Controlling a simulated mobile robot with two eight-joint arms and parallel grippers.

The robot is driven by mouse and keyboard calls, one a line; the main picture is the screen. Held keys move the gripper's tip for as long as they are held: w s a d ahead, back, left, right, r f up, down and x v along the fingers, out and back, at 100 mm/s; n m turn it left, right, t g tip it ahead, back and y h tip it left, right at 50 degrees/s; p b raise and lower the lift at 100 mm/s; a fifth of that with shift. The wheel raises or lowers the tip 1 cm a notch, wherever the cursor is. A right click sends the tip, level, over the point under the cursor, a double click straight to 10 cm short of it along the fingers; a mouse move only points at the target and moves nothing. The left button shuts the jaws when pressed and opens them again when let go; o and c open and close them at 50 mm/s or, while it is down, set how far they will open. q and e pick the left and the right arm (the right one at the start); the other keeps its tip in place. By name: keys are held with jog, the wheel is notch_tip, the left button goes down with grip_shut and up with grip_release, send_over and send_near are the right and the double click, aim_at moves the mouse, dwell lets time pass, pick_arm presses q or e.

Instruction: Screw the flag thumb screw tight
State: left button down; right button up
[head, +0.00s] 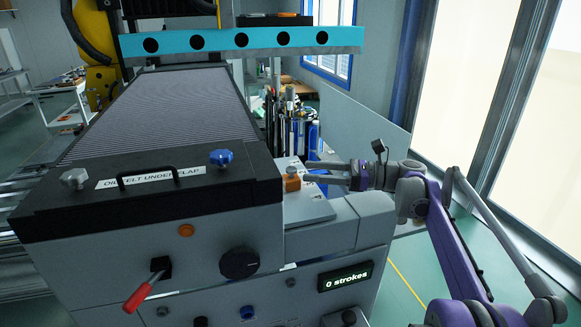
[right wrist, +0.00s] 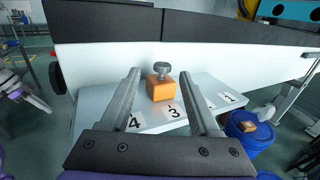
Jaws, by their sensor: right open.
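The thumb screw (right wrist: 162,69) is grey with a flat-looking head and stands upright on an orange block (right wrist: 161,89). The block sits on a light plate by the number 3. In the head view the screw (head: 291,170) and block (head: 291,184) are at the right of the black-topped machine. My right gripper (head: 305,178) reaches in from the right and is open. In the right wrist view its fingers (right wrist: 160,74) lie either side of the block and screw, with gaps on both sides. I cannot tell how far the screw is in. My left gripper is not in view.
The machine's grey wall (right wrist: 200,57) rises just behind the block. A black cover (head: 150,190) bears a grey knob (head: 74,179) and a blue knob (head: 221,158). A red-handled lever (head: 138,295) sticks out in front. The display (head: 346,276) reads "0 strokes". Numbered plate areas beside the block are clear.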

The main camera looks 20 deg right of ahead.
aim_at(291, 168)
jog(key=x, duration=0.4)
jog(key=shift+w+a, duration=0.25)
jog(key=shift+w, duration=0.15)
jog(key=shift+w+a, duration=0.2)
jog(key=shift+a, duration=0.45)
grip_shut()
